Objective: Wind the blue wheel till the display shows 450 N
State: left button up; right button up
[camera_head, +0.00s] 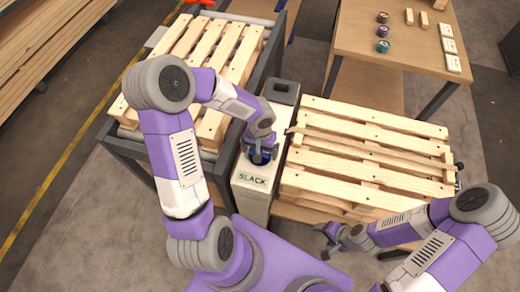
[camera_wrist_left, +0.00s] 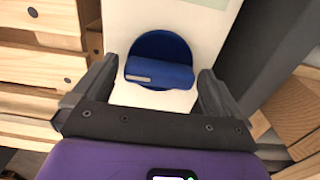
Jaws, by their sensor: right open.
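The blue wheel (camera_head: 257,159) sits on top of a pale narrow cabinet (camera_head: 251,204), partly hidden by my left gripper (camera_head: 260,152). In the left wrist view the wheel (camera_wrist_left: 160,47) is a round blue disc with a raised bar across it. My left gripper (camera_wrist_left: 156,80) is open, with one finger on each side of the bar and a visible gap to it. The display (camera_head: 252,180) on the cabinet reads SLACK. My right gripper (camera_head: 322,241) is open and empty, low in front of the right pallet stack.
Wooden pallets (camera_head: 365,150) are stacked right of the cabinet. Another pallet (camera_head: 213,50) lies on a dark frame to the left. A wooden table (camera_head: 395,45) at the back right holds coloured spools and small blocks. A dark box (camera_head: 282,91) stands behind the wheel.

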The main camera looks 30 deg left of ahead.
pick_arm(q)
jog(key=c, duration=0.9)
jog(key=shift+m, duration=0.3)
jog(key=m+p, duration=0.1)
jog(key=m, duration=0.4)
jog(key=m+p, duration=0.2)
jog(key=m, duration=0.4)
jog(key=shift+s, duration=0.1)
jog(key=shift+f, duration=0.1)
